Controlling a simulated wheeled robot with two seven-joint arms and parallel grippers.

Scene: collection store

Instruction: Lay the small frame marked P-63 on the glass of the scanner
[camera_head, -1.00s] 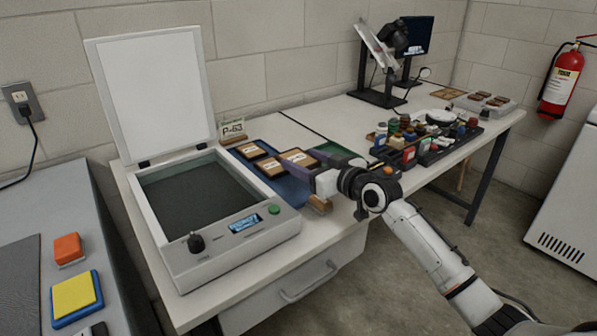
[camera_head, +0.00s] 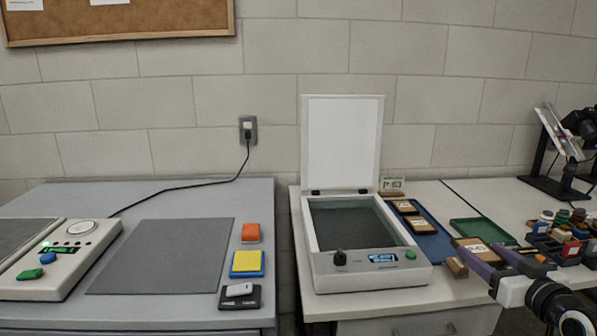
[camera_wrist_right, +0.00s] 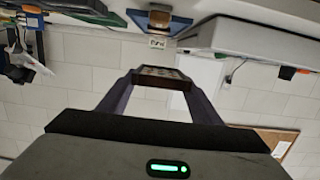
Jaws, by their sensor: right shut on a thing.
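My right gripper (camera_head: 482,256) is shut on a small brown wooden frame (camera_head: 474,246) with a pale label, too small to read. In the right wrist view the frame (camera_wrist_right: 162,78) sits between the two fingers. The gripper is right of the scanner (camera_head: 372,275), over the front of the right table. The scanner lid (camera_head: 342,140) stands open and its dark glass (camera_head: 348,225) is bare. A small sign (camera_head: 391,186) stands behind a blue tray (camera_head: 440,248); it reads P-63 in the earlier view. My left gripper is not in view.
Two similar frames (camera_head: 405,206) (camera_head: 420,226) lie in the blue tray. A green tray (camera_head: 482,230) and a crowded set of small bottles (camera_head: 562,235) are to the right. A gap separates the grey left table (camera_head: 180,198).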

